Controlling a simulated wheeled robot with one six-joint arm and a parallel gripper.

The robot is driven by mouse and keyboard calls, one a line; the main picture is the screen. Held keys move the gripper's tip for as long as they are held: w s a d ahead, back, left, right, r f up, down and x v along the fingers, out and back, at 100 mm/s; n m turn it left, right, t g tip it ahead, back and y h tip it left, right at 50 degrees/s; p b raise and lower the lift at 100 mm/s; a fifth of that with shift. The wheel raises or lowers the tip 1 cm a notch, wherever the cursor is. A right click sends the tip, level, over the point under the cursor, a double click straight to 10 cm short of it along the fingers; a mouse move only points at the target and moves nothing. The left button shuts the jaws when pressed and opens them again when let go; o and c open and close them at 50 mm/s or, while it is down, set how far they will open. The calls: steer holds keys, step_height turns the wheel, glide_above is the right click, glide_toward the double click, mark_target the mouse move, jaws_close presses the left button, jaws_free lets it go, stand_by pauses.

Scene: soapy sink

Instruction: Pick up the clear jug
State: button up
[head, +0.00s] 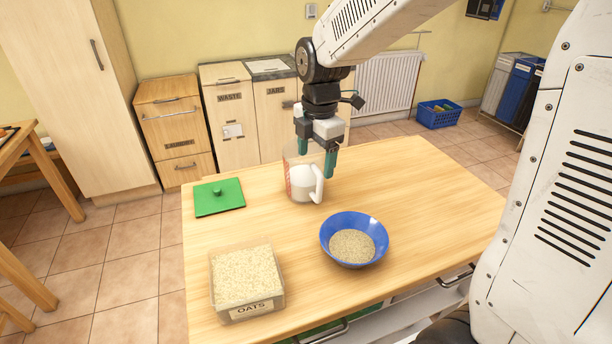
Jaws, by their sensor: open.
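The clear jug (304,184) stands upright on the wooden table toward its back edge. It has red markings on its left side, white contents and a pale handle on its right. My gripper (316,160) points down over the jug, with its teal fingers apart and open. One finger hangs at the jug's right side near the handle; the other is at its upper rim. I cannot tell whether the fingers touch the jug. The gripper hides part of the jug's top.
A blue bowl (354,220) with grain stands in front of the jug. A clear box labelled OATS (248,308) is at the table's front left. A green lid (219,197) lies left of the jug. The wooden table (440,190) is bare on the right.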

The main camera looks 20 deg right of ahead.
mark_target(315, 169)
steer(key=f, duration=0.6)
steer(key=shift+w+d, duration=0.1)
steer(key=shift+w, duration=0.15)
steer(key=shift+r, duration=0.1)
jaws_close()
